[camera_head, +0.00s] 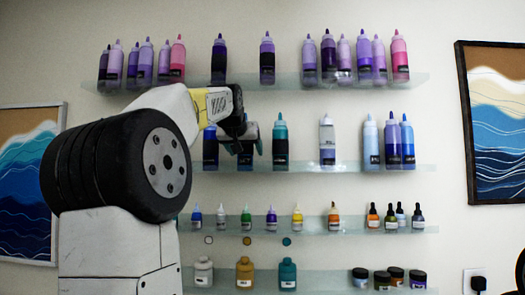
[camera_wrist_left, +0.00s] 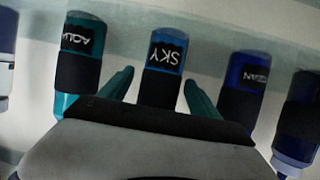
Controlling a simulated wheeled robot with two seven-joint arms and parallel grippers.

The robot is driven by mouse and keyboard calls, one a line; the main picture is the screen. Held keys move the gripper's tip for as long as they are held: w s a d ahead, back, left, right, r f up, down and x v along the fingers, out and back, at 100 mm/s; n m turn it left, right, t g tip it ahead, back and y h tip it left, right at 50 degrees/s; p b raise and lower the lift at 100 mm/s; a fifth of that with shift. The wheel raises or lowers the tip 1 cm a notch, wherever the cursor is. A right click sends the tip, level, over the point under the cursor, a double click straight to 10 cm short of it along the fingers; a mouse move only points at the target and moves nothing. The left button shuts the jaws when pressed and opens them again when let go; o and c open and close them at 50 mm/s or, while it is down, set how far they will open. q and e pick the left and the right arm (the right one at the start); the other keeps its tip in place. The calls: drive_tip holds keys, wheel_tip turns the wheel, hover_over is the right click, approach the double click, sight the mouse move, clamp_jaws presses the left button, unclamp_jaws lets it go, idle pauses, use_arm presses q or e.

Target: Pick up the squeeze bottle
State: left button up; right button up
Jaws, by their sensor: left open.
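Squeeze bottles stand on wall shelves. A blue bottle labelled SKY (camera_wrist_left: 166,52) stands between the open fingers of my left gripper (camera_wrist_left: 158,80) in the left wrist view, which shows it upside down. Gaps show on both sides of this bottle. A teal bottle labelled AQUA (camera_wrist_left: 79,60) and a dark blue one, its label partly legible (camera_wrist_left: 245,80), flank it. In the head view, my left gripper (camera_head: 245,140) is at the second shelf, between a dark blue bottle (camera_head: 210,147) and a teal bottle (camera_head: 280,141), and mostly hides the SKY bottle. My right gripper is out of view.
The top shelf (camera_head: 290,86) holds purple and pink bottles. Lower shelves hold small bottles and jars (camera_head: 245,272). Framed pictures (camera_head: 497,122) hang at both sides.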

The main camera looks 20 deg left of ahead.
use_arm(q)
clamp_jaws()
drive_tip(key=shift+r, duration=0.1)
drive_tip(key=shift+r, duration=1.5)
drive_tip(key=s+d+r, duration=0.1)
drive_tip(key=s+d, duration=0.2)
drive_tip(key=s, duration=0.4)
drive_tip(key=s+d, duration=0.2)
drive_tip(key=s, duration=0.6)
drive_tip(key=shift+d+r, duration=0.4)
